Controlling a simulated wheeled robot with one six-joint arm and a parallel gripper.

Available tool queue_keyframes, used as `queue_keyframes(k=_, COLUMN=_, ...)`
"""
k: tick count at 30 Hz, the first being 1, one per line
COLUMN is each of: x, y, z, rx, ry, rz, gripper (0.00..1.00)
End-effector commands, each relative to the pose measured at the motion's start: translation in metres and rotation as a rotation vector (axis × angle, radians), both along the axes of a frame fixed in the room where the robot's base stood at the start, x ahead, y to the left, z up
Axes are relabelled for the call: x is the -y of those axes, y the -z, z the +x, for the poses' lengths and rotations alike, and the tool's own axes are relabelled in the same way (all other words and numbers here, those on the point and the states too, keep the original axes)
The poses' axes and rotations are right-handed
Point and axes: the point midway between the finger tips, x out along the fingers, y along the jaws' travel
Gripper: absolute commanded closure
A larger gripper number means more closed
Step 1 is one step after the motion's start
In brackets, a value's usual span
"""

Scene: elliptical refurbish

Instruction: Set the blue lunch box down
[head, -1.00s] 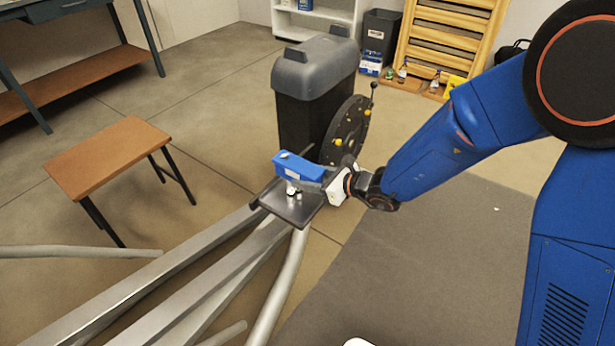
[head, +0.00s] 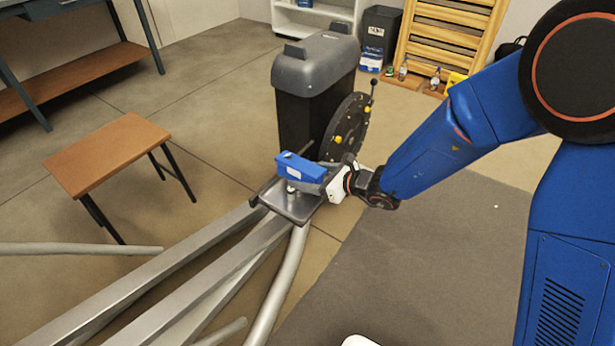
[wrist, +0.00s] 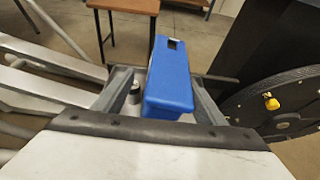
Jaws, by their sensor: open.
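The blue lunch box (head: 303,167) is over the small metal plate (head: 297,210) on the machine's frame. A small knob shows under it, and I cannot tell just what bears the box. My gripper (head: 313,181) is at the box from the right in the head view. In the wrist view the box (wrist: 170,75) lies lengthwise between the open fingers of my gripper (wrist: 160,88). A clear gap shows at the left finger. The right finger is close beside the box, and contact there is unclear.
A dark machine housing with a grey top (head: 316,62) and a round disc (head: 347,127) with yellow knobs stands just behind the plate. Long grey rails (head: 185,275) run to the lower left. A brown stool (head: 107,153) stands left on open floor. A dark mat (head: 430,260) lies right.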

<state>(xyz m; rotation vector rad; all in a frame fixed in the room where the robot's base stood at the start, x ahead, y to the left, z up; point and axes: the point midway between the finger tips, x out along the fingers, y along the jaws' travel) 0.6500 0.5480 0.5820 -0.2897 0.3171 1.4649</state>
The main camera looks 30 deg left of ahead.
Motion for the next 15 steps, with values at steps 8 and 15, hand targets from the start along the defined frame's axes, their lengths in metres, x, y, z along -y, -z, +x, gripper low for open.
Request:
queue_keyframes(k=8, x=0.037, y=-0.022, z=-0.002, rx=0.001, ry=0.003, rz=0.001, gripper=0.35)
queue_keyframes(k=15, x=0.079, y=-0.04, z=-0.006, rx=0.001, ry=0.003, rz=0.001, gripper=0.35)
